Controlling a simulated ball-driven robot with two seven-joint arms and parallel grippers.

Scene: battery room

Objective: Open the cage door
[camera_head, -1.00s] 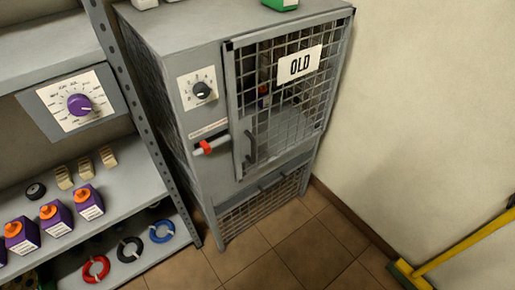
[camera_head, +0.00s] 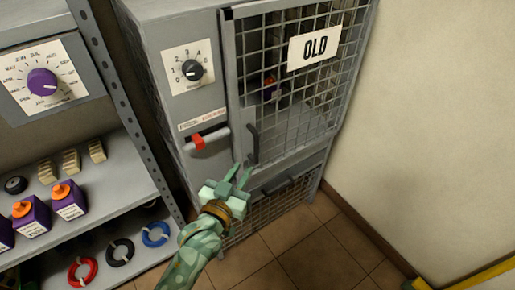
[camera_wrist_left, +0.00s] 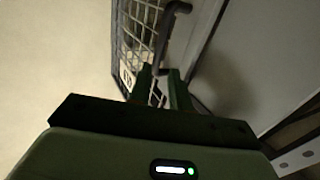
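The cage door (camera_head: 237,60) is a grey-framed wire mesh door with a white "OLD" sign (camera_head: 314,47); it looks closed. Its dark curved handle (camera_head: 253,143) is at the lower left of the door. A latch with a red grip (camera_head: 198,142) is on the panel left of the door. My left gripper (camera_head: 238,178) is open and empty, in front of and just below the handle. In the left wrist view the handle (camera_wrist_left: 168,35) shows beyond the open fingertips (camera_wrist_left: 161,73), apart from them. My right gripper is not in view.
A numbered dial (camera_head: 191,70) is above the latch. A grey shelf (camera_head: 120,185) with purple boxes, a purple-knobbed dial (camera_head: 42,83) and cable rings stands at the left. A bare wall (camera_head: 430,130) is at the right. Tiled floor (camera_head: 300,240) is free below.

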